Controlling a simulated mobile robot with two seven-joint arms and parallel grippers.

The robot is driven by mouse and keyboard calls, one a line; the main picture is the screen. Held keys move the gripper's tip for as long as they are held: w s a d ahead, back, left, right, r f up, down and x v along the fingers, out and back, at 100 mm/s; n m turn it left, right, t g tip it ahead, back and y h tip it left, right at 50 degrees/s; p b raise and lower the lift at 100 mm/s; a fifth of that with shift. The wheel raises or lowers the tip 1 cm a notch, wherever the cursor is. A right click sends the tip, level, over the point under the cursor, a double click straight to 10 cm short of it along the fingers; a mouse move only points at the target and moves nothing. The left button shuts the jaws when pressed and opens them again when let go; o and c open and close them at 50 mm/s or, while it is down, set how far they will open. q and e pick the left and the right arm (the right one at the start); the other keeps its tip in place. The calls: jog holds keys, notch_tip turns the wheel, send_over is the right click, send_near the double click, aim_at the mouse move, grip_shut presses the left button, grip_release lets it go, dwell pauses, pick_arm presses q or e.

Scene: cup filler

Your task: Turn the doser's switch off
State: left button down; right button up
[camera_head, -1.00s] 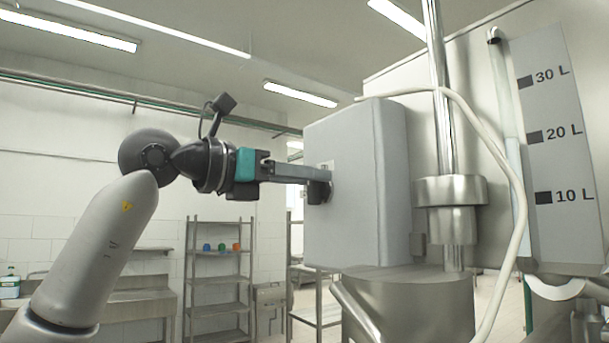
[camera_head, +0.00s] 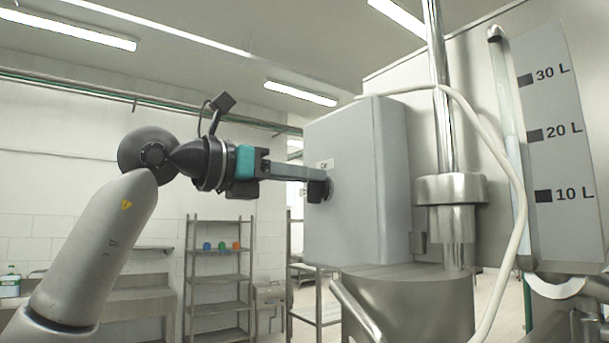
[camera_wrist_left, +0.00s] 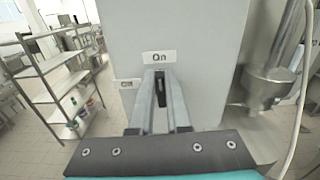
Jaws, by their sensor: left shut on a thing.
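The doser's grey switch box (camera_head: 358,185) stands right of my left gripper in the head view. My left gripper (camera_head: 322,185) reaches its left face, with the jaws shut on the switch's dark knob (camera_wrist_left: 160,88). In the left wrist view the gripper (camera_wrist_left: 160,90) points straight at the box's face (camera_wrist_left: 205,40), with the knob between its fingertips. An "On" label (camera_wrist_left: 159,57) sits just above the knob, and a smaller label, likely "Off" (camera_wrist_left: 126,84), lies to its left. The knob is mostly hidden by the fingers. My right gripper is not in view.
A metal column (camera_head: 443,120) and a white hose (camera_head: 512,190) stand right of the box. A large tank with a litre scale (camera_head: 557,160) is behind them. A shelf rack (camera_head: 220,285) with small coloured items stands in the background. Space left of the box is free.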

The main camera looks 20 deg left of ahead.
pick_arm(q)
jog(key=shift+w+a+f+n+b, duration=0.25)
jog(key=shift+n+b, duration=0.3)
jog(key=shift+n, duration=2.4)
jog(key=shift+w+a+f+n+b, duration=0.15)
jog(key=shift+f+n+b, duration=0.3)
jog(key=shift+n, duration=2.55)
jog(key=shift+w+a+f+n+b, duration=0.25)
jog(key=shift+n+b, duration=0.35)
jog(key=shift+n, duration=2.35)
jog(key=shift+s, duration=0.1)
jog(key=c, duration=0.9)
grip_release()
jog(key=shift+a, duration=0.1)
